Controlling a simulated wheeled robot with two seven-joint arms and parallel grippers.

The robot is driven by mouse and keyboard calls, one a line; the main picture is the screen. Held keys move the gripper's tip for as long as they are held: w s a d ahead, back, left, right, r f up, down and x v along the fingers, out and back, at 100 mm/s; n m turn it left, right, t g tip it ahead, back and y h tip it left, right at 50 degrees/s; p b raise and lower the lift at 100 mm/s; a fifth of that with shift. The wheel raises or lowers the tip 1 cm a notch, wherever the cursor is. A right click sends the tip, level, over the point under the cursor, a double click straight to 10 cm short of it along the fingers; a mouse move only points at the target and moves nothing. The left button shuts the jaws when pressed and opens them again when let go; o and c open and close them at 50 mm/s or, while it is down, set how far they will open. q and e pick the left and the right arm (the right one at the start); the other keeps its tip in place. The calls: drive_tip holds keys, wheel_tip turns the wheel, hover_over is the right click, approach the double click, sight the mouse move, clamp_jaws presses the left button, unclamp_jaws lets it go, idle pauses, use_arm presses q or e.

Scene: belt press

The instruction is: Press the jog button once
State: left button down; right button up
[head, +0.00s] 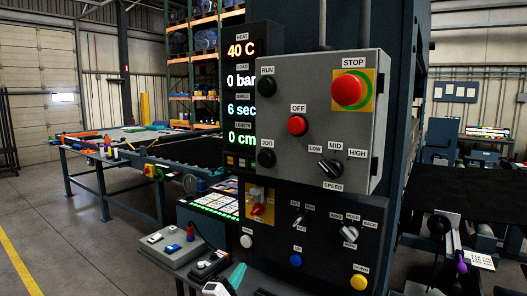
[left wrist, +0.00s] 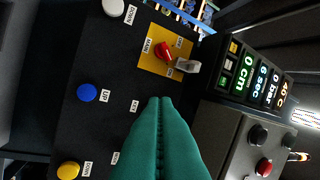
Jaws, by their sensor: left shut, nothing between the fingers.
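The black JOG button (head: 266,158) is at the lower left of the grey control box (head: 340,110), below RUN and left of the red OFF button (head: 297,125). In the left wrist view, which is turned sideways, a black button that appears to be JOG (left wrist: 258,135) is at the right. My left gripper (head: 238,275) has teal fingers, shut and empty, low in front of the dark lower panel. The fingers (left wrist: 160,104) also show in the left wrist view, apart from JOG, which is above them in the head view. My right gripper is not visible.
A yellow plate with a red switch (head: 257,210), a blue button (head: 296,260) and a yellow button (head: 359,283) are on the lower panel. The red STOP button (head: 347,90) is at the box's upper right. A speed knob (head: 331,168) sits right of JOG.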

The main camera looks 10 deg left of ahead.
use_arm(q)
wheel_tip(320, 180, up, 13)
drive_tip(key=n+t+h+p, duration=0.1)
drive_tip(key=n+t, duration=0.1)
drive_tip(key=n+t+h+p, duration=0.2)
drive_tip(key=n+t, duration=0.1)
approach(265, 159)
drive_tip(key=s+a+r, duration=0.3)
drive_tip(key=s+r, duration=0.2)
drive_tip(key=r, duration=0.1)
drive_tip(key=shift+f, duration=0.3)
drive_tip(key=shift+d, duration=0.1)
drive_tip(key=w+d+b, duration=0.3)
drive_tip(key=w, duration=0.5)
drive_tip(key=shift+b, duration=0.35)
drive_tip(key=shift+w, duration=0.15)
